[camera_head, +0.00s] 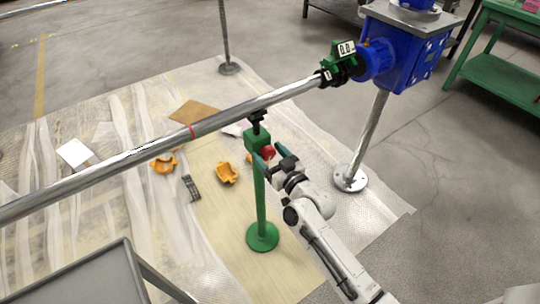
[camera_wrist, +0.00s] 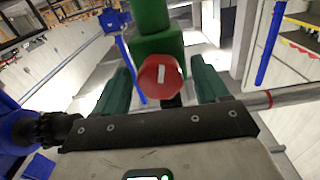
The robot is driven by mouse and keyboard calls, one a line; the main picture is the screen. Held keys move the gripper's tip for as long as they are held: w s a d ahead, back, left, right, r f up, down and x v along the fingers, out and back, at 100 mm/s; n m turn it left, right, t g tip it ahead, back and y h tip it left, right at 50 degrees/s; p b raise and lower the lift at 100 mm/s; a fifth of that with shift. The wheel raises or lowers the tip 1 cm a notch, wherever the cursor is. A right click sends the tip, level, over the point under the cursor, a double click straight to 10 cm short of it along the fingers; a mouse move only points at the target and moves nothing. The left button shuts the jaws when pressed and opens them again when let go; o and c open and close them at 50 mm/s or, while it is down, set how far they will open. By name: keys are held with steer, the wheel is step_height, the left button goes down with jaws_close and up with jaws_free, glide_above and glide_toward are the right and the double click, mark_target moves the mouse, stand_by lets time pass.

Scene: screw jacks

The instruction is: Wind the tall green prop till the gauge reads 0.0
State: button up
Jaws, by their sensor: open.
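The tall green prop (camera_head: 261,205) stands upright on a round base, its black top bracket under the long steel pipe. A red knob (camera_head: 268,152) is on the side of its green head. My gripper (camera_head: 270,155) is at this knob, open. In the wrist view the knob (camera_wrist: 160,76), with a white mark on its face, lies between my two green fingers (camera_wrist: 162,66), with a gap on each side. The gauge (camera_head: 346,48) sits on the green clamp at the pipe's right end; its small digits seem to read 0.0.
The steel pipe (camera_head: 110,158), with a red band, crosses above the prop to a blue gearbox (camera_head: 401,55) on a steel post (camera_head: 369,135). Orange pieces (camera_head: 227,173) and a dark handheld item (camera_head: 190,187) lie on the sheeted floor. A grey tray (camera_head: 80,285) is at lower left.

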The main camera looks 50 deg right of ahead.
steer(key=c, duration=1)
steer(key=shift+c, duration=0.3)
steer(key=o, duration=1.1)
steer(key=shift+c, duration=0.2)
steer(key=v, duration=1.1)
steer(key=shift+w, duration=0.1)
stand_by(0.7)
